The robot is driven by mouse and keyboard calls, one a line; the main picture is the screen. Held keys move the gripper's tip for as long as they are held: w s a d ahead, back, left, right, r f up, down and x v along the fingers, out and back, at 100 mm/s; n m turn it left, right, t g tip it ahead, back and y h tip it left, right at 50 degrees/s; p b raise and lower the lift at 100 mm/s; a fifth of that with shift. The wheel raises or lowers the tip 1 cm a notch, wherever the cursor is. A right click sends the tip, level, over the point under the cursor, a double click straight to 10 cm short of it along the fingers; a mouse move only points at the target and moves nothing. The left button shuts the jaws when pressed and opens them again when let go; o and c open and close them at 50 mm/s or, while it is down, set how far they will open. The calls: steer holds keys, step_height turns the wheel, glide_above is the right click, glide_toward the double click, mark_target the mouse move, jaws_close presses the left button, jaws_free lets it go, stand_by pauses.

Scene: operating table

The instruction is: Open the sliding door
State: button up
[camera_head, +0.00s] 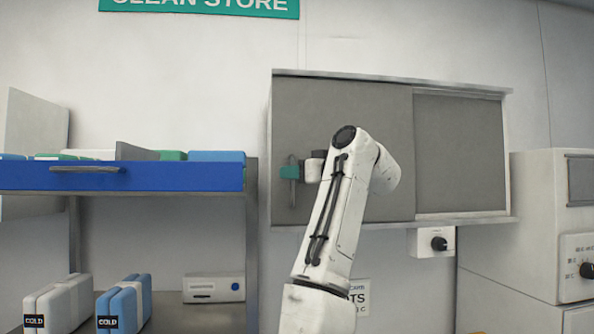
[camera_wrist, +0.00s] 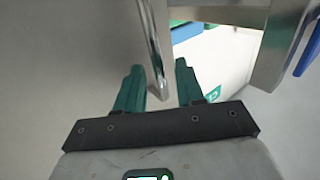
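The grey sliding door (camera_head: 345,110) is the left, front panel of a wall cabinet and overlaps the right panel (camera_head: 460,150). A vertical metal bar handle (camera_head: 293,197) is near its left edge. My gripper (camera_head: 290,172) is at this handle, its green fingers partly hidden by my arm. In the wrist view, the two teal fingertips of my gripper (camera_wrist: 158,72) are apart. The metal handle (camera_wrist: 153,40) runs between them, with a visible gap on either side. The fingers do not appear to press on it.
A blue-fronted shelf (camera_head: 180,178) with boxes stands left of the cabinet. A control box with a black knob (camera_head: 438,243) sits below the cabinet. A white unit (camera_head: 530,220) stands at the right. The wall above the cabinet is clear.

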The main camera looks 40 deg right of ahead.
jaws_close()
stand_by(0.3)
stand_by(0.4)
